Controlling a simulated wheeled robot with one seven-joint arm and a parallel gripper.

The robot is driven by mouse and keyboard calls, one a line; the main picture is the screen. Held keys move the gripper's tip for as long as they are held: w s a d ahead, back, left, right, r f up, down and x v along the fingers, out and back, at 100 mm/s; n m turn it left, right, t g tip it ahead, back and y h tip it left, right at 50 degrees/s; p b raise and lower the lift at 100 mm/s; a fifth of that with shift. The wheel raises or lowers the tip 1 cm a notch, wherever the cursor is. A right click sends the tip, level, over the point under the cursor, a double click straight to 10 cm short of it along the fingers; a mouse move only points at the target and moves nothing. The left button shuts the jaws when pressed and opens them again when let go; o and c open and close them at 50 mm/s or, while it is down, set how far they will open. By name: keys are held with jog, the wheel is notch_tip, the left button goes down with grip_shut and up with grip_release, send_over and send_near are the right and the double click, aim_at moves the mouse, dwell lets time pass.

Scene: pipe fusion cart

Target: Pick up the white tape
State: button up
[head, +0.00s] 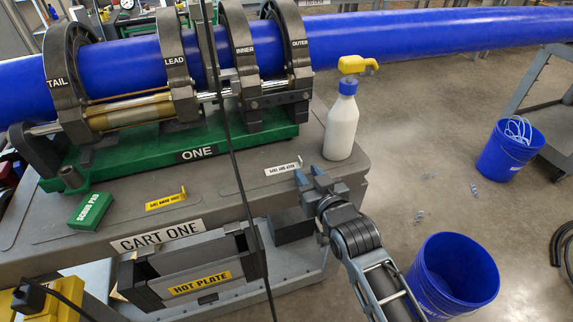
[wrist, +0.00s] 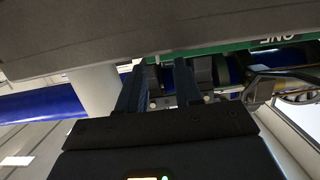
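The white tape (head: 283,169) is a short white strip with dark lettering and one upturned end. I cannot make out the tape in the wrist view.
A white spray bottle (head: 341,125) with a yellow head stands behind my gripper. A yellow strip (head: 166,201) and a green scrub pad (head: 91,211) lie further left on the cart (head: 225,188). A blue bucket (head: 455,275) stands on the floor at right.

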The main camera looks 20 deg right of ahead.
aim_at(300, 159)
jog(key=w, duration=0.4)
jog(key=w+p, duration=0.1)
jog(key=w, duration=0.1)
jog(key=shift+w+d+f, duration=0.2)
jog(key=shift+w+f, duration=0.1)
jog(key=shift+w, duration=0.05)
grip_shut()
